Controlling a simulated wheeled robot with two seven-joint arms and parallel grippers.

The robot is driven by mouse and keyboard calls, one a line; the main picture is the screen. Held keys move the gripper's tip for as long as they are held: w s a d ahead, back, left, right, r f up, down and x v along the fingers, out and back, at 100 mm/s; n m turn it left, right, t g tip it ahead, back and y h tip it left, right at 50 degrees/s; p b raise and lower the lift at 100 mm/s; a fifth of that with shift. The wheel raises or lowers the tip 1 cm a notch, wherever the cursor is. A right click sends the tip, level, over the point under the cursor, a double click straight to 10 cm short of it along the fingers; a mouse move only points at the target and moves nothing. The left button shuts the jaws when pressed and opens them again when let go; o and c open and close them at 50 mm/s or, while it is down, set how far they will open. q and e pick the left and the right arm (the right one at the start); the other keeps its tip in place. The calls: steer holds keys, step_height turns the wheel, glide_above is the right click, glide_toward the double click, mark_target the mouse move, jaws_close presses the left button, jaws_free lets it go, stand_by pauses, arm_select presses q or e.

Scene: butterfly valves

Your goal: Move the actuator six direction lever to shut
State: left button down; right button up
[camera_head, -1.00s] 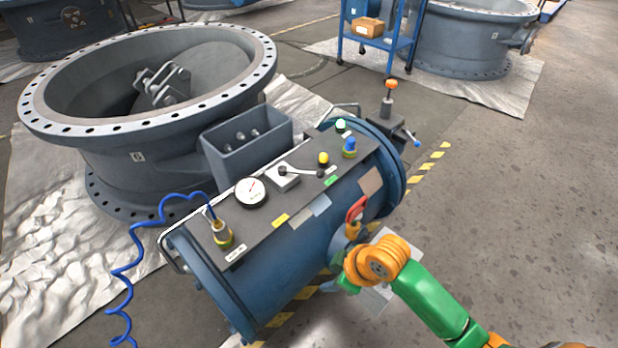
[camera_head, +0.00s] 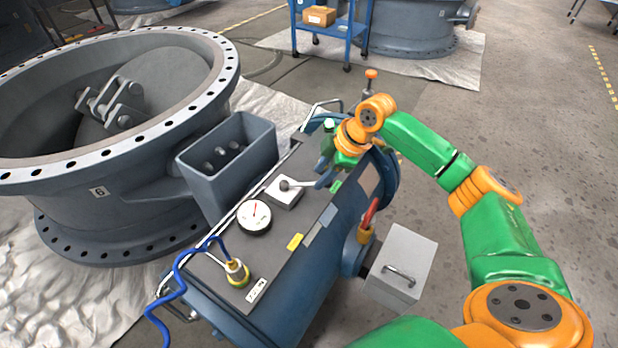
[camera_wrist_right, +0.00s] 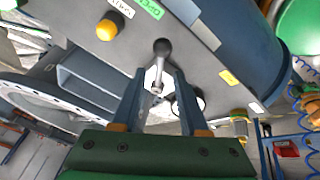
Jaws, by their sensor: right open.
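The blue actuator (camera_head: 300,262) stands beside the grey valve marked 6 (camera_head: 98,192). Its direction lever (camera_head: 300,185) pivots on a pale block on the top panel and points right, toward a green label (camera_head: 336,187). In the wrist view the lever's dark ball knob (camera_wrist_right: 161,46) lies near the green label, which reads OPEN (camera_wrist_right: 149,8). My right gripper (camera_head: 325,173) is over the knob end of the lever, partly hiding it. In the wrist view its open fingers (camera_wrist_right: 160,76) lie on either side of the lever shaft; contact cannot be told. My left gripper is out of view.
The panel also carries a pressure gauge (camera_head: 254,217), a brass fitting with a blue hose (camera_head: 238,272) and a yellow button (camera_wrist_right: 110,26). A red handle (camera_head: 370,213) and a grey box (camera_head: 402,265) are on the actuator's near side. Open floor lies right.

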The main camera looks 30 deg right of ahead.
mark_target(313, 183)
steer(key=x, duration=0.3)
steer(key=shift+w+a+f, duration=0.1)
steer(key=shift+f, duration=0.05)
jaws_close()
stand_by(0.5)
stand_by(0.7)
